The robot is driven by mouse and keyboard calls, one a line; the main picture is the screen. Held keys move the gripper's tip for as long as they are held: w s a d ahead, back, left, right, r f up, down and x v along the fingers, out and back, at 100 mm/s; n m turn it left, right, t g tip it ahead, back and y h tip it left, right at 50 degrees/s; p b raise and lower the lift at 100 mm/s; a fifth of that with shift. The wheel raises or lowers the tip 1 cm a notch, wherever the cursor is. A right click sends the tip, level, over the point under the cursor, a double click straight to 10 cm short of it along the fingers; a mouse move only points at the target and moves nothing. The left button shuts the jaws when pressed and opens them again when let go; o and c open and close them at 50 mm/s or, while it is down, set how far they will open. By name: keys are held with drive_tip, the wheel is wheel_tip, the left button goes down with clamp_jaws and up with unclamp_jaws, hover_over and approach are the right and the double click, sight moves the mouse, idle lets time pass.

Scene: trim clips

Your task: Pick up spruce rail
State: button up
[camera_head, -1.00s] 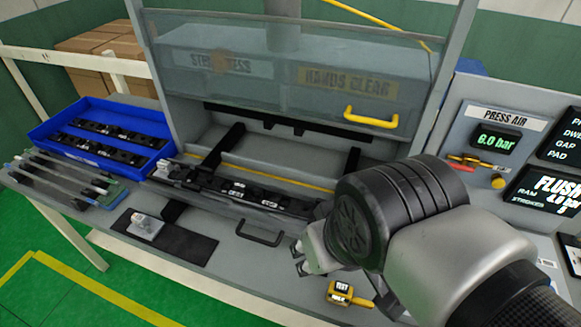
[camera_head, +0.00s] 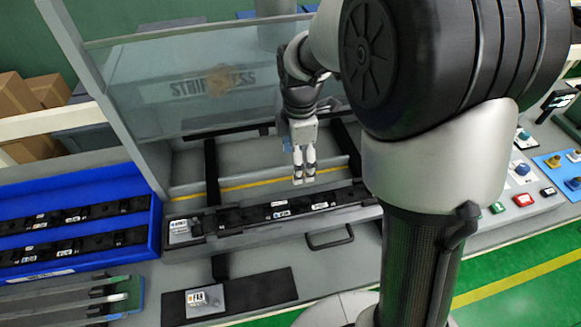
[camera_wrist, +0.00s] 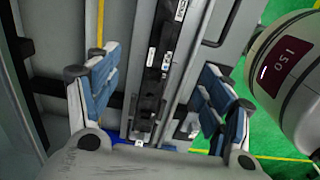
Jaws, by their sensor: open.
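My gripper (camera_head: 304,178) points down over the press bed with its fingers apart and nothing between them. In the wrist view my gripper (camera_wrist: 155,92) has its blue-padded fingers on either side of a long dark rail with pale labels (camera_wrist: 160,65), with space on both sides. This labelled dark rail (camera_head: 242,219) lies in the press fixture, below the fingertips in the head view. Several grey rails (camera_head: 60,298) lie on the rack at the lower left, beside a green end piece (camera_head: 136,292). I cannot tell which rail is the spruce one.
A blue tray (camera_head: 158,222) at the left holds rows of black clips. A clear raised press guard (camera_head: 130,90) stands behind. A black mat (camera_head: 262,290) with a small labelled block (camera_head: 205,299) lies in front, near a drawer handle (camera_head: 330,238).

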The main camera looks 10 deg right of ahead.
drive_tip(key=b, duration=0.3)
approach(301, 199)
drive_tip(key=f, duration=0.5)
drive_tip(key=shift+w+a+f, duration=0.15)
drive_tip(key=shift+w+a, duration=0.05)
drive_tip(key=shift+w, duration=0.2)
drive_tip(key=f, duration=0.2)
drive_tip(key=s+f+b, duration=0.1)
drive_tip(key=f, duration=0.1)
drive_tip(key=shift+d+f, duration=0.1)
drive_tip(key=shift+d, duration=0.15)
drive_tip(key=shift+w+f, duration=0.1)
drive_tip(key=shift+f, duration=0.45)
drive_tip(key=shift+c, duration=0.3)
drive_tip(key=c, duration=1.3)
drive_tip(key=shift+r, duration=0.15)
